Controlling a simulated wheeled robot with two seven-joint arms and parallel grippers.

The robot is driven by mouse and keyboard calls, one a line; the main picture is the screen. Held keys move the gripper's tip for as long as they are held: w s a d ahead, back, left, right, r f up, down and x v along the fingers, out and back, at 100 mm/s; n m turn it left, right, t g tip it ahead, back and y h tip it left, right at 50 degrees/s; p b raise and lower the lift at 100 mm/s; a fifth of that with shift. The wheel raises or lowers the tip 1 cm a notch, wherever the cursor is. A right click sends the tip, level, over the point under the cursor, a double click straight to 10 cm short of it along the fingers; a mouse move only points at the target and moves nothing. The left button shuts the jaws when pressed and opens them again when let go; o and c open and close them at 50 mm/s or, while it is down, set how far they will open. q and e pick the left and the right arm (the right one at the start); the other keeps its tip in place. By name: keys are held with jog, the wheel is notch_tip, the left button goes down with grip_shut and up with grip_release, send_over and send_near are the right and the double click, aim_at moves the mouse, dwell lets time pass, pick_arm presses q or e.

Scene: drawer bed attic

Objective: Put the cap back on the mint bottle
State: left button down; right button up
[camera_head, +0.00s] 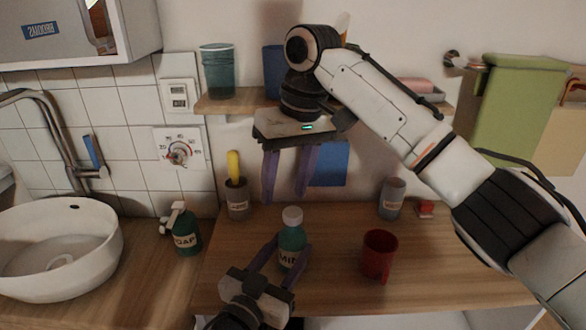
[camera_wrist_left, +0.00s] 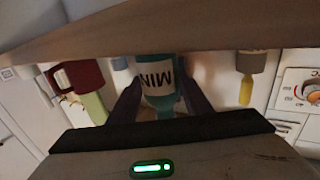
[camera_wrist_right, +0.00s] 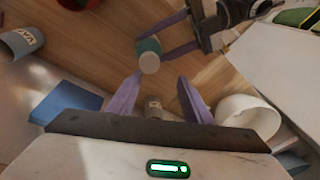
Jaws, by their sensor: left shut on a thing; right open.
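The teal mint bottle (camera_head: 291,243) stands upright on the wooden counter, with a white cap (camera_head: 292,216) on its top. I cannot tell whether the cap is screwed tight. My left gripper (camera_head: 290,250) is shut on the bottle's body, one finger on each side; the left wrist view shows the bottle's label (camera_wrist_left: 157,76) between the fingers. My right gripper (camera_head: 284,197) is open and empty, pointing down just above the cap and apart from it. The right wrist view shows the cap (camera_wrist_right: 149,63) beyond its fingertips (camera_wrist_right: 157,86).
A red mug (camera_head: 379,254) stands right of the bottle. A soap bottle (camera_head: 187,236) and white basin (camera_head: 50,245) are at the left. A cup with a yellow-handled item (camera_head: 237,198) and a grey cup (camera_head: 392,197) stand at the back. A shelf (camera_head: 225,104) lies behind my right gripper.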

aim_at(293, 212)
jog(key=n, duration=0.4)
jog(key=shift+r, duration=0.15)
jog(key=n, duration=0.4)
jog(key=shift+r, duration=0.15)
pick_arm(q)
jog(key=shift+f, duration=0.1)
pick_arm(e)
jog(key=n, duration=0.6)
jog(key=shift+d+r+g+h, duration=0.15)
jog(key=shift+r+g+h, duration=0.15)
jog(key=shift+h, duration=0.1)
jog(key=n, duration=0.4)
jog(key=shift+w+d+r+n, duration=0.1)
jog(key=shift+r+n, duration=0.05)
jog(key=shift+n, duration=0.15)
jog(key=n, duration=0.3)
jog(key=shift+d+r+n+h, duration=0.1)
jog(key=shift+r+n+h, duration=0.2)
jog(key=shift+n, duration=0.1)
jog(key=n, duration=0.3)
jog(key=shift+d+r+n, duration=0.15)
jog(key=shift+r+n, duration=0.05)
jog(key=shift+n, duration=0.1)
jog(key=n, duration=0.4)
jog(key=shift+w+d+r, duration=0.1)
jog(key=shift+d+r, duration=0.05)
jog(key=shift+r, duration=0.1)
jog(key=shift+f, duration=0.1)
jog(key=shift+f, duration=3.9)
